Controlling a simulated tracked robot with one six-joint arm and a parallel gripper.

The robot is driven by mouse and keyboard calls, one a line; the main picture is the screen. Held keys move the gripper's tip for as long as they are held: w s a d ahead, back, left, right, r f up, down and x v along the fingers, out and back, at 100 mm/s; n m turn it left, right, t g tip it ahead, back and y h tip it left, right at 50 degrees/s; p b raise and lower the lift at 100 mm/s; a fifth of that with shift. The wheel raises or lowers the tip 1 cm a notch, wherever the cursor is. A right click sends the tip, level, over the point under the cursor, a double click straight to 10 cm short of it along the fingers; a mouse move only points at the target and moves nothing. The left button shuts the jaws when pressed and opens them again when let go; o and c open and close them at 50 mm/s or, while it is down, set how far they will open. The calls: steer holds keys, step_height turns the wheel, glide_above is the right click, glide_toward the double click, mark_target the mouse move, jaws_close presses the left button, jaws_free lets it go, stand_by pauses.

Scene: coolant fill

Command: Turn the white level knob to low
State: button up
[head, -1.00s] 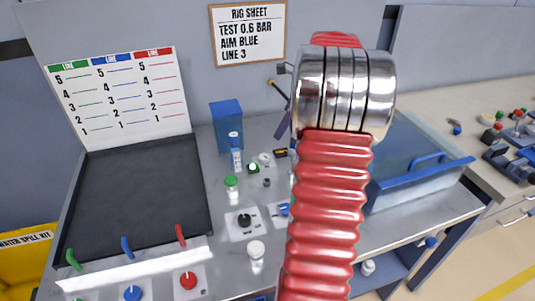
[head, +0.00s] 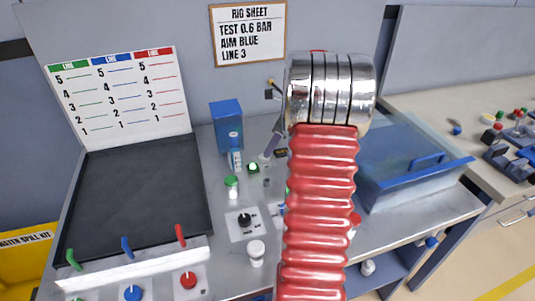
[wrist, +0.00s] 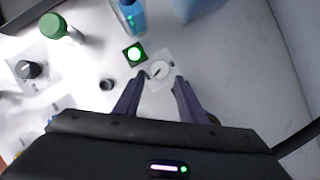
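The white level knob (wrist: 160,70) is a round white dial on a small pale plate in the wrist view. A short dark mark on its face points toward the lower left. My gripper (wrist: 157,84) is open, with one dark finger on each side just below the knob, and nothing shows between the fingers. I cannot tell whether the fingers touch the knob. In the head view my gripper (head: 270,151) is partly hidden behind my red arm, and it covers most of the knob.
A green-lit button (wrist: 134,53) sits left of the knob, with a blue bottle (wrist: 130,14) beyond. A green-capped bottle (head: 232,187) and a black knob (head: 245,220) stand nearer. A blue box (head: 227,124) is at the back; a blue-edged basin (head: 412,183) is right.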

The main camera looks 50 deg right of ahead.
mark_target(264, 158)
steer(key=shift+x, duration=2.45)
steer(key=shift+c, duration=0.3)
steer(key=c, duration=0.7)
